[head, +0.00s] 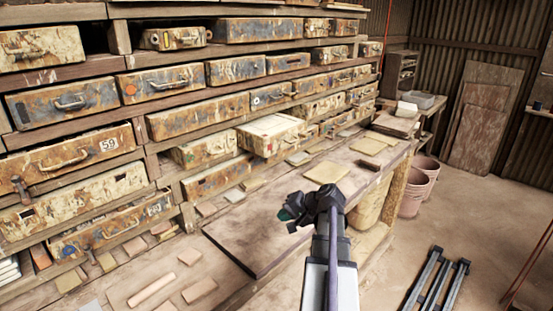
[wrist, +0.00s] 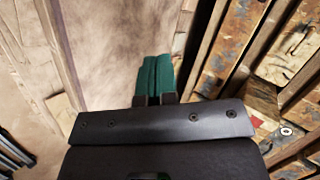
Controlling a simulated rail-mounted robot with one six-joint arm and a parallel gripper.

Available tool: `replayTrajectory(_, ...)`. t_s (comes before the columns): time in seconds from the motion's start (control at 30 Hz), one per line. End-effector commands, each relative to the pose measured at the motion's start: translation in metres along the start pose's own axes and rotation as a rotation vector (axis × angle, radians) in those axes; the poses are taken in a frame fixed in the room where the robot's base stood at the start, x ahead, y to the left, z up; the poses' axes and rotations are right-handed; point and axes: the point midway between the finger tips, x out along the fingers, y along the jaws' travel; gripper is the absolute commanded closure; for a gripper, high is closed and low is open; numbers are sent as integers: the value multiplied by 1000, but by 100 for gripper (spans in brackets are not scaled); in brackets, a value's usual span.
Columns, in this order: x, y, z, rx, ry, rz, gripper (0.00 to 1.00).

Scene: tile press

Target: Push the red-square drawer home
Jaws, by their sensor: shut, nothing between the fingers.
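A wooden drawer with a pale top (head: 272,132) sticks out of the drawer wall at centre in the head view. I cannot make out a red square on its front, so I cannot tell whether it is the red-square drawer. My gripper (head: 284,214) is in front of and below that drawer, over the bench, and apart from it. Its green fingers (wrist: 157,75) are pressed together and empty in the wrist view. The worn drawer fronts show only at the right side of that view.
The wooden bench top (head: 235,235) lies below my gripper with several loose tiles about. A lower-left drawer (head: 110,228) also stands out. Another drawer bears the number 59 (head: 108,145). Pink buckets (head: 420,175) stand on the floor at right. The floor there is mostly clear.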

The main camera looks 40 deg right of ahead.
Motion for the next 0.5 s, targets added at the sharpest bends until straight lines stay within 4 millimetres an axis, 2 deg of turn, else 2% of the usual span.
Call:
replayTrajectory(0.03,-25,4,-40,68,93,-117,100)
replayTrajectory(0.1,-54,-4,-77,141,199,-289,100)
replayTrajectory(0.2,-73,-27,-106,204,278,-482,100)
replayTrajectory(0.33,-86,-43,-120,254,331,-614,100)
replayTrajectory(0.5,-86,-45,-122,262,346,-625,100)
